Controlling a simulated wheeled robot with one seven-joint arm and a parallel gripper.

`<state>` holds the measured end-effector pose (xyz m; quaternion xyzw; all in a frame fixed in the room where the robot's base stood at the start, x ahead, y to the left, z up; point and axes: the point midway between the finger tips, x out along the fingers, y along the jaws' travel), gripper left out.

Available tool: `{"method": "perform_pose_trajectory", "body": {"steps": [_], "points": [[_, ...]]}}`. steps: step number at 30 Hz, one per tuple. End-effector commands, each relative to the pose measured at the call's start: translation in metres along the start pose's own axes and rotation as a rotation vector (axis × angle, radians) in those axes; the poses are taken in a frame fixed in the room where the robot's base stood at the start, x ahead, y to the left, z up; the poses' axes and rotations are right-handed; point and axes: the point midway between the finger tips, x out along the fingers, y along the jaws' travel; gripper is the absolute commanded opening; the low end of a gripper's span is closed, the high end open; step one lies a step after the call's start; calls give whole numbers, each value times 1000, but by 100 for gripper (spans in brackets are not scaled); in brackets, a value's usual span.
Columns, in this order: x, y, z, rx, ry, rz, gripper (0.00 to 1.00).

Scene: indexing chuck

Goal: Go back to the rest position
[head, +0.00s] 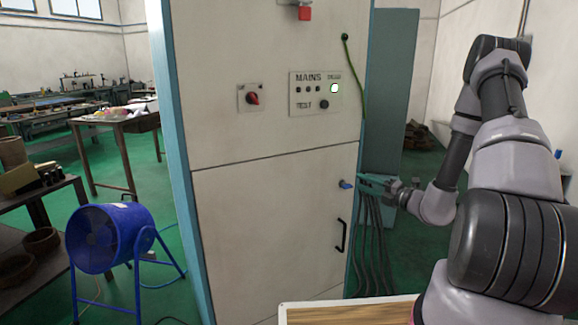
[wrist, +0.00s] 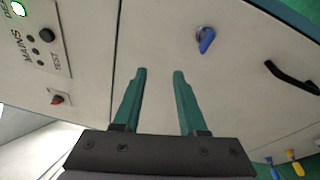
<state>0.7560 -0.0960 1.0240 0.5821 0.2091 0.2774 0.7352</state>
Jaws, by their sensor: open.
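My gripper (head: 373,181) is in front of the lower right part of a tall off-white cabinet (head: 265,215), with my arm reaching in from the right. In the wrist view my gripper (wrist: 161,74) has its two green fingers apart, with only the cabinet's bare face (wrist: 158,40) showing between them. A blue turn-handle (head: 346,184) sits on the cabinet just left of the fingertips in the head view. In the wrist view the blue turn-handle (wrist: 206,40) is right of the fingers, and no contact shows.
The cabinet carries a MAINS panel (head: 316,105), a red rotary switch (head: 252,98) and a black pull handle (head: 341,236). Dark cables (head: 372,240) hang beside it. A wooden-topped surface (head: 340,313) is at the front. A blue fan (head: 108,238) stands left on green floor.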

Motion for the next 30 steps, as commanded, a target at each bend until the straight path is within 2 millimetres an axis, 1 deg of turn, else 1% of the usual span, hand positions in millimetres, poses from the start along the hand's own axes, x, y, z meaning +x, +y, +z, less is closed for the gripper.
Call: {"method": "perform_pose_trajectory", "body": {"steps": [1, 2, 3, 5, 6, 8, 9, 12, 14, 18, 21, 25, 30], "points": [[8, 31, -8, -108, 86, 21, 41], [11, 46, -16, -172, 139, 31, 41], [13, 66, -26, -257, 208, 45, 41], [15, 92, -43, -384, 310, 67, 41], [14, 109, -54, -473, 376, 83, 41], [11, 132, -70, -604, 472, 106, 41], [8, 146, -81, -693, 535, 121, 41], [-4, 177, -106, -920, 686, 161, 41], [-14, 193, -120, -1058, 773, 185, 41], [-40, 223, -145, -1385, 965, 241, 41], [-62, 241, -157, -1624, 1093, 278, 41], [-91, 262, -164, -1939, 1249, 321, 41], [-128, 289, -162, -2356, 1434, 357, 41]]}}
